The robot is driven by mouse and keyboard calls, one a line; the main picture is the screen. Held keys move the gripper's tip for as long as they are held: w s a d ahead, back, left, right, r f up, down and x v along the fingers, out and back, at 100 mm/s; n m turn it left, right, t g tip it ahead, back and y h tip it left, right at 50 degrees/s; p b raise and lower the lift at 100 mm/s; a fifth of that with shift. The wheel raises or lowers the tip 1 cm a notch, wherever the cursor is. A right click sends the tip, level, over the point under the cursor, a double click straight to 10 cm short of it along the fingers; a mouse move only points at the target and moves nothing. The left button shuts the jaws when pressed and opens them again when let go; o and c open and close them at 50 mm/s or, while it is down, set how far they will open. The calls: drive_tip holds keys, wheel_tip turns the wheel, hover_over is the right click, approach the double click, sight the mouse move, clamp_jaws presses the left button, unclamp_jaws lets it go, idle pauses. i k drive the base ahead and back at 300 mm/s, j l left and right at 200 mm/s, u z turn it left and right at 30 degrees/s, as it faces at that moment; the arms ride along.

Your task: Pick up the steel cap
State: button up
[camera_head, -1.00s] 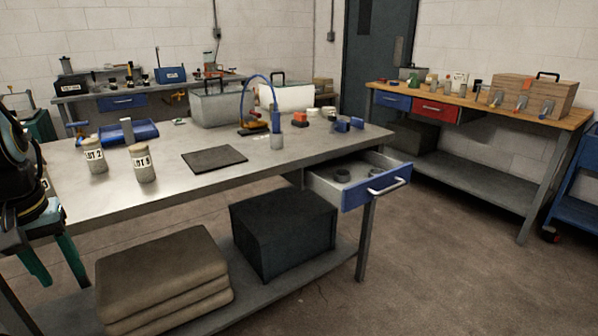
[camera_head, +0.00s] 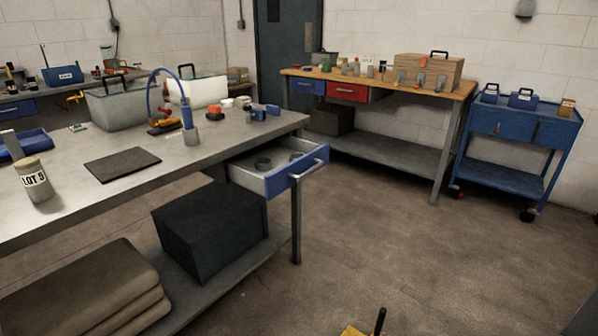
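I cannot make out for sure which thing is the steel cap. The open drawer (camera_head: 290,187) of the steel workbench (camera_head: 215,148) holds a few small round grey pieces (camera_head: 263,163), too small to tell apart. A jar marked LOT 5 (camera_head: 36,182) with a tan lid stands upright at the left of the bench top.
A dark mat (camera_head: 122,164), a metal case (camera_head: 122,102) and a blue hose (camera_head: 168,72) are on the bench. A dark box (camera_head: 208,232) and folded cloths (camera_head: 95,295) lie below. A wooden-topped bench (camera_head: 440,89) and blue cart (camera_head: 512,165) stand behind. Floor at right is clear.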

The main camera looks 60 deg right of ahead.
sight(263, 163)
drive_tip(key=l+z, duration=0.15)
drive_tip(key=z, duration=0.35)
drive_tip(key=l+z, duration=0.1)
drive_tip(key=z, duration=0.35)
drive_tip(key=i+l+z, duration=0.1)
drive_tip(key=z, duration=0.4)
drive_tip(key=l+z, duration=0.1)
drive_tip(key=z, duration=0.4)
drive_tip(key=i+l, duration=0.2)
drive_tip(key=i, duration=0.35)
drive_tip(key=i+l, duration=0.15)
drive_tip(key=i, duration=0.35)
